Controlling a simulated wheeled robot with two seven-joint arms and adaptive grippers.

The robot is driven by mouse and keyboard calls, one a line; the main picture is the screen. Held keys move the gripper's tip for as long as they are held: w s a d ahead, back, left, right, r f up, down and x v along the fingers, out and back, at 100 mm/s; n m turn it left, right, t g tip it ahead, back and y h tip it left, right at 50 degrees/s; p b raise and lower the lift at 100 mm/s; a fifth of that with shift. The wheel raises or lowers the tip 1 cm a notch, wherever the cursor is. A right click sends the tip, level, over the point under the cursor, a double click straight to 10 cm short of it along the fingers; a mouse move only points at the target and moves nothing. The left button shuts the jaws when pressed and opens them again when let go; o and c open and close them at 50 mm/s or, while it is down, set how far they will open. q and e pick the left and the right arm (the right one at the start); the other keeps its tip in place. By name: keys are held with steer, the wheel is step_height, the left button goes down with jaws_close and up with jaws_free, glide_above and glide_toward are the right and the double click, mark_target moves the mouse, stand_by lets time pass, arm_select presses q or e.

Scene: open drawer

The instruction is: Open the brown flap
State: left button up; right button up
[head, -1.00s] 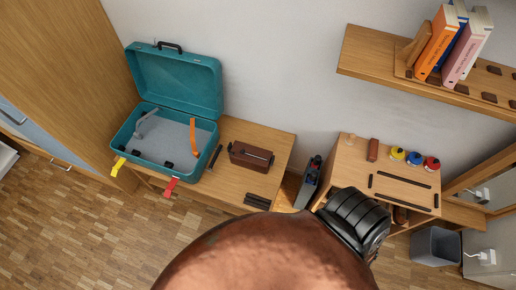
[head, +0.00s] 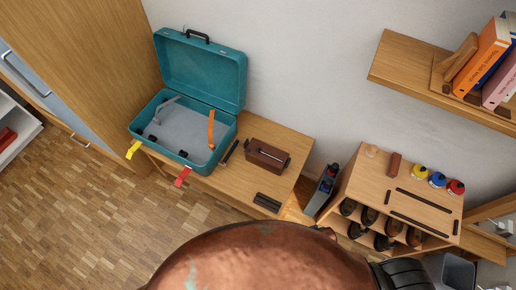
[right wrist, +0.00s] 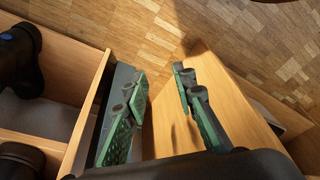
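No part is clearly recognisable as the brown flap. A brown box (head: 266,155) with a dark handle sits closed on the wooden table in the head view. A wooden shoe cabinet (head: 375,186) stands to its right, with dark shoes in its openings. In the right wrist view my right gripper (right wrist: 163,98) is open, its green-padded fingers apart with nothing gripped. A wooden panel (right wrist: 235,95) lies behind and right of the fingers; I cannot tell whether they touch it. Cabinet compartments (right wrist: 70,70) with dark shoes lie to the left. My left gripper is not in view.
An open teal suitcase (head: 207,75) stands on the left of the table (head: 290,150). A dark object (head: 322,190) stands between table and cabinet. A shelf with books (head: 430,92) hangs at upper right. The parquet floor (head: 80,210) at left is clear.

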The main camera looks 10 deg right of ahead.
steer(key=w+a+r+n+t+y+b, duration=0.1)
steer(key=w+a+r, duration=0.4)
steer(key=r, duration=0.4)
steer(key=w+a+r+n+y+b, duration=0.1)
steer(key=w+a+r, duration=0.2)
steer(key=w+r, duration=0.5)
steer(key=w+a+r+n+y, duration=0.1)
steer(key=w+a+r+n, duration=0.2)
steer(key=a, duration=0.4)
steer(key=w+a+r+n+y, duration=0.1)
steer(key=w+a+r, duration=0.25)
steer(key=a, duration=0.35)
steer(key=w+a+r+n+y, duration=0.2)
steer(key=w+a+r, duration=0.15)
steer(key=a, duration=0.45)
steer(key=n+h, duration=0.1)
steer(key=h, duration=0.2)
glide_toward(248, 149)
steer(key=shift+w+a+f+g+b, duration=0.35)
steer(key=shift+w+f+g, duration=0.1)
steer(key=shift+f+g, duration=0.05)
steer(key=b+x, duration=0.2)
steer(key=x, duration=0.5)
steer(key=shift+w+f, duration=0.1)
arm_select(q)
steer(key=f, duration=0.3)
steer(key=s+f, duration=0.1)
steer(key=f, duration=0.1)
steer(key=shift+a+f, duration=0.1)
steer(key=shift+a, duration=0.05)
